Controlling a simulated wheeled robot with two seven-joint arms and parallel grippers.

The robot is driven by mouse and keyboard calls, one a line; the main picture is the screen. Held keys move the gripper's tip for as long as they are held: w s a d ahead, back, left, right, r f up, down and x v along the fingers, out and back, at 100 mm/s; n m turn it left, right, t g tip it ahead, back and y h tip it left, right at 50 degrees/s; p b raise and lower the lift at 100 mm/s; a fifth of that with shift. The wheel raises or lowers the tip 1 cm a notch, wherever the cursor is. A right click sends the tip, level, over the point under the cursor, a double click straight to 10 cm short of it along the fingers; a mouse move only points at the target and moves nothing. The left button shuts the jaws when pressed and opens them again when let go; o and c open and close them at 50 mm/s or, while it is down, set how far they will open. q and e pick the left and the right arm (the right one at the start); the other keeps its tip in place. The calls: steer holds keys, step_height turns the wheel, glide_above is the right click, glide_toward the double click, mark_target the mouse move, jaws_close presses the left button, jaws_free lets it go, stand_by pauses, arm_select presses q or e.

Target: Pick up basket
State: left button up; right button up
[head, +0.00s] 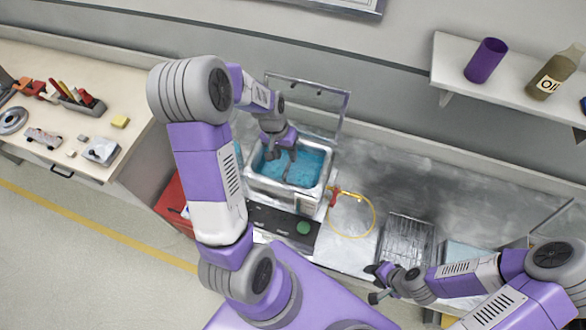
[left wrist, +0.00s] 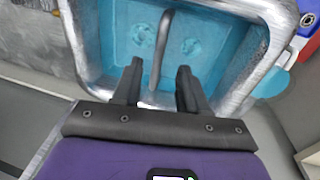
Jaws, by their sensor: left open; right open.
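A metal tank (head: 256,182) of blue liquid stands on the bench in the middle of the head view. A grey bar, which looks like the basket's handle (head: 290,171), rises from the liquid; the basket body is not clear beneath it. In the left wrist view the handle (left wrist: 162,45) runs between the two fingers. My left gripper (head: 281,153) is open over the tank, and its fingers (left wrist: 158,72) are on either side of the handle's near end, not closed on it. My right gripper (head: 373,283) is open and empty, low at the bench's front edge.
A raised clear lid (head: 318,97) stands behind the tank. A yellow hose ring (head: 372,222) and a wire rack (head: 407,240) lie to its right. A red bin (head: 170,197) is at left. A tool bench (head: 60,140) and a shelf (head: 515,80) flank the area.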

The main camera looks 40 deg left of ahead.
mark_target(289, 162)
arm_select(q)
steer(key=f, duration=0.2)
steer(key=d+f, duration=0.1)
steer(key=f, duration=0.3)
steer(key=shift+w+d+f, duration=0.15)
steer(key=shift+d+f, duration=0.1)
steer(key=shift+f, duration=0.05)
steer(key=shift+w+f, duration=0.15)
steer(key=shift+f, duration=0.2)
jaws_close()
steer(key=shift+r, duration=0.1)
stand_by(0.8)
